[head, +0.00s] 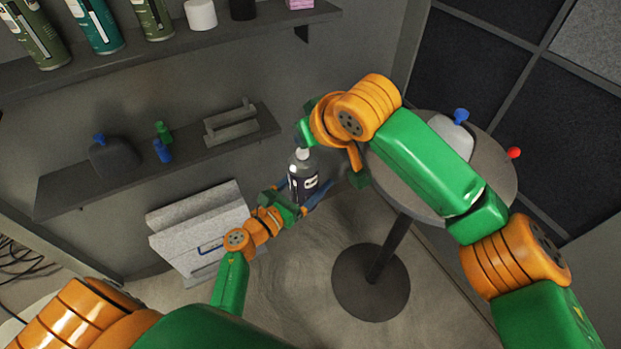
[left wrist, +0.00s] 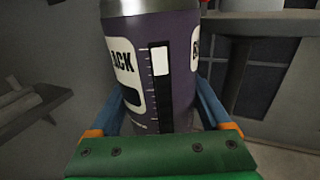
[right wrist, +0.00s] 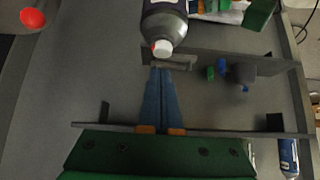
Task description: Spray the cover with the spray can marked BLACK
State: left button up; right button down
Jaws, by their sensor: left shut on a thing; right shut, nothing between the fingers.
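The spray can (head: 303,180) has a dark purple label, and part of the word BLACK shows on it in the left wrist view (left wrist: 172,80). My left gripper (head: 318,196) is shut around the can's body and holds it roughly upright above the floor. My right gripper (right wrist: 160,72) is shut and empty, its fingertips just below the can's nozzle (right wrist: 162,47) in the right wrist view; I cannot tell if they touch. In the head view its fingers are hidden. A light grey piece with a blue knob (head: 452,137), possibly the cover, lies on the round table, partly behind my right arm.
The round grey table (head: 497,185) stands on a post with a disc foot, and a red knob (head: 513,153) shows at its edge. Wall shelves (head: 170,165) at left hold cans and small parts.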

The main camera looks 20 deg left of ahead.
jog(key=shift+f, duration=0.5)
jog(key=shift+f, duration=0.55)
jog(key=shift+r, duration=2.55)
jog(key=v, duration=1.2)
jog(key=shift+f, duration=0.1)
